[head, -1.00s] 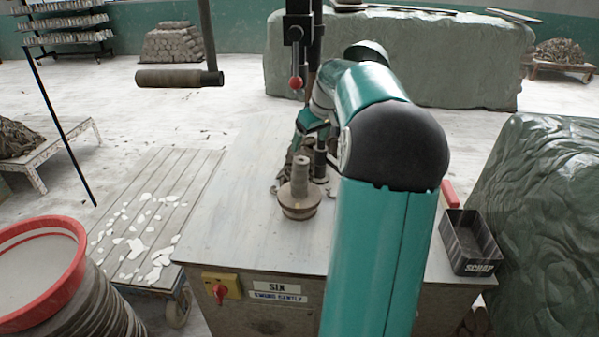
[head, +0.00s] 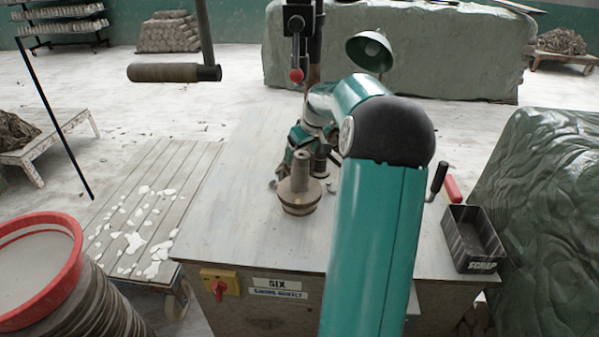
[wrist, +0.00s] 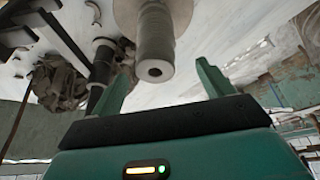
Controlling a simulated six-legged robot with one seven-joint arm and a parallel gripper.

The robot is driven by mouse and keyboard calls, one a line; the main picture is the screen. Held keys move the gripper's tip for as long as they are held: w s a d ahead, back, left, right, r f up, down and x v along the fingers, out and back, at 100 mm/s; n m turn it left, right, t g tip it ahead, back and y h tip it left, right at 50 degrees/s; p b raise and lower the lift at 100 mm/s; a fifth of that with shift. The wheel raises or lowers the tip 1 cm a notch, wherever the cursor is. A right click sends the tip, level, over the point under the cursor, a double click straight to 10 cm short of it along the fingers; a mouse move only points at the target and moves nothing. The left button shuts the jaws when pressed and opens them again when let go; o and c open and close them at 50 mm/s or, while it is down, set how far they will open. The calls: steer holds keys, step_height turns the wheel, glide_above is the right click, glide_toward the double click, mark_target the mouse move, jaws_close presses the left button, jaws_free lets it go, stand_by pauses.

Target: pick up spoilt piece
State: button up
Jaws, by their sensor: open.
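A brownish-grey clay piece (head: 300,189) stands upright on the worktable, with a wide round base and a narrow neck. In the wrist view the same piece (wrist: 155,40) shows its hollow end between and beyond the fingers. My gripper (wrist: 163,86) is open, its two green fingers apart with nothing held. In the head view my gripper (head: 300,143) is just behind the piece's neck, partly hidden by the arm. I cannot tell whether a finger touches the piece.
The worktable (head: 225,215) is bare at front left. A dark scrap tray (head: 480,262) sits at its right edge, near a red-handled tool (head: 452,189). A dark post (wrist: 101,65) and a clay trimmings heap (wrist: 60,82) are left of the piece in the wrist view.

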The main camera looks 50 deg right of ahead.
mark_target(300, 153)
steer(key=x, duration=0.4)
steer(key=shift+w+f, duration=0.2)
steer(key=shift+w, duration=0.1)
steer(key=c, duration=1.3)
steer(key=shift+r, duration=0.1)
steer(key=shift+c, duration=0.9)
